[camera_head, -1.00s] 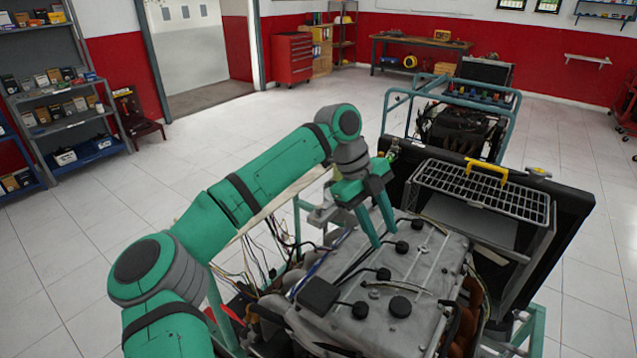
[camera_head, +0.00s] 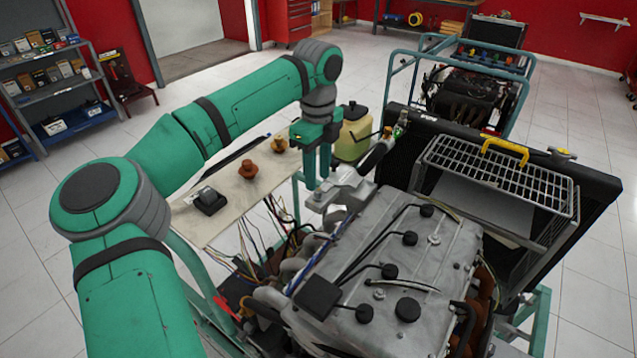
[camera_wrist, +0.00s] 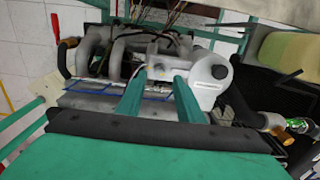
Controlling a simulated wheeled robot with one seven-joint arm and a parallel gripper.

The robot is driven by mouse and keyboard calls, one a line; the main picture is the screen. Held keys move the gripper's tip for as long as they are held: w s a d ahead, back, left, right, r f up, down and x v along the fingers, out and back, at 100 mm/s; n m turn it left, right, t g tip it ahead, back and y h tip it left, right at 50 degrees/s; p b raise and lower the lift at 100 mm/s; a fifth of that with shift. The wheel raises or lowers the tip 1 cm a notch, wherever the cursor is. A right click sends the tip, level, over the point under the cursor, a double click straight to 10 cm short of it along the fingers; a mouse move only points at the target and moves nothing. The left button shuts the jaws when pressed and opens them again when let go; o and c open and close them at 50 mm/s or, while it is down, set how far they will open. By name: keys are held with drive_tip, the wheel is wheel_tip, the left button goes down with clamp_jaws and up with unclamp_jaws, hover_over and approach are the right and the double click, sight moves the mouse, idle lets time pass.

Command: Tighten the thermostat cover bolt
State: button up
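A pale metal housing (camera_head: 345,188), apparently the thermostat cover, sits at the far left corner of the engine (camera_head: 400,255). It also shows in the wrist view (camera_wrist: 208,78), just beyond my fingertips. A small bolt-like piece (camera_wrist: 157,67) shows at its left part, in line with the gap between my fingers; its head is too small to make out well. My gripper (camera_head: 318,178) points down over the left end of the housing. In the wrist view my gripper (camera_wrist: 158,82) has its two green fingers apart with nothing held. I cannot tell whether the tips touch the housing.
A pale board (camera_head: 225,205) with small parts stands left of the engine, with loose wires below. A yellowish tank (camera_head: 354,133) stands just behind my gripper. The radiator (camera_head: 590,190) and a wire basket (camera_head: 500,180) stand at the right.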

sight(318, 190)
drive_tip(key=shift+f, duration=1.75)
clamp_jaws()
